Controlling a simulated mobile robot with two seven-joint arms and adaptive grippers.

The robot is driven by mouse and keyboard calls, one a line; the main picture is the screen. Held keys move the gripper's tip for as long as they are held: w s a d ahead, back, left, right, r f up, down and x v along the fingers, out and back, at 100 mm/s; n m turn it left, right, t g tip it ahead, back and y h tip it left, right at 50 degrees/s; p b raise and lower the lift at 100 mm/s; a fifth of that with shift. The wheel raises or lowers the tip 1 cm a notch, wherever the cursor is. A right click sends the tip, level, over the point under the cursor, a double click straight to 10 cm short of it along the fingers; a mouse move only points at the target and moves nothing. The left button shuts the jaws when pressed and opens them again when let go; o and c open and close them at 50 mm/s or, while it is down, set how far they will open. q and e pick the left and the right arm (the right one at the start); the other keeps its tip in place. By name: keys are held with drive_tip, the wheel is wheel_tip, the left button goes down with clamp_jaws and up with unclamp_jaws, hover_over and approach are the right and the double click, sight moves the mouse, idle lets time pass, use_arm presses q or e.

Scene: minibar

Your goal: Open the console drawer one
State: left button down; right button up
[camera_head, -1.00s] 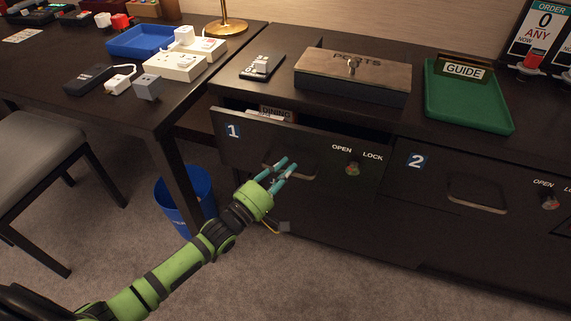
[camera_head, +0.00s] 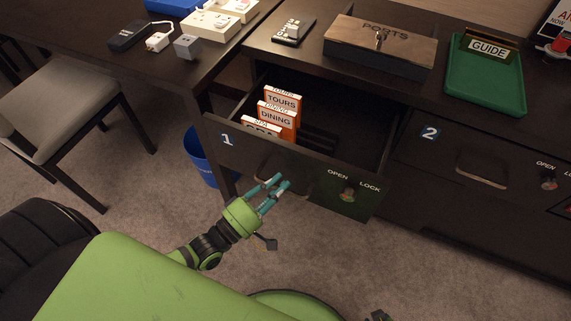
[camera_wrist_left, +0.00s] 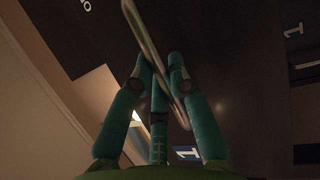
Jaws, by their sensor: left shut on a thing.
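Console drawer one (camera_head: 233,151), a dark front marked with a blue "1" and "OPEN" and "LOCK" labels, is pulled out from the console, and its inside shows. A knob (camera_head: 347,191) sits between the two labels. My left gripper (camera_head: 276,183) is at the drawer front, shut on its handle (camera_head: 291,171). In the left wrist view the teal fingers (camera_wrist_left: 160,66) close around the thin handle bar (camera_wrist_left: 142,27). The fingers partly hide the handle.
Orange-and-white cards (camera_head: 276,118) labelled TOURS and DINING stand in the drawer. Drawer two (camera_head: 440,155) is closed at right. A blue bin (camera_head: 202,165) stands left of the drawer, and a grey chair (camera_head: 62,110) farther left. A green tray (camera_head: 484,94) is on the console.

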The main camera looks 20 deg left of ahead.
use_arm(q)
drive_tip(key=shift+s+a+p, duration=0.1)
drive_tip(key=shift+s+p, duration=0.35)
drive_tip(key=shift+s, duration=1.5)
use_arm(e)
drive_tip(key=shift+w+d+f+t, duration=0.1)
drive_tip(key=shift+w+d+t, duration=0.05)
drive_tip(key=shift+w+t, duration=0.15)
use_arm(q)
drive_tip(key=c, duration=1.1)
unclamp_jaws()
drive_tip(key=shift+c, duration=0.2)
use_arm(e)
drive_tip(key=shift+s, duration=0.1)
use_arm(q)
drive_tip(key=v, duration=1.2)
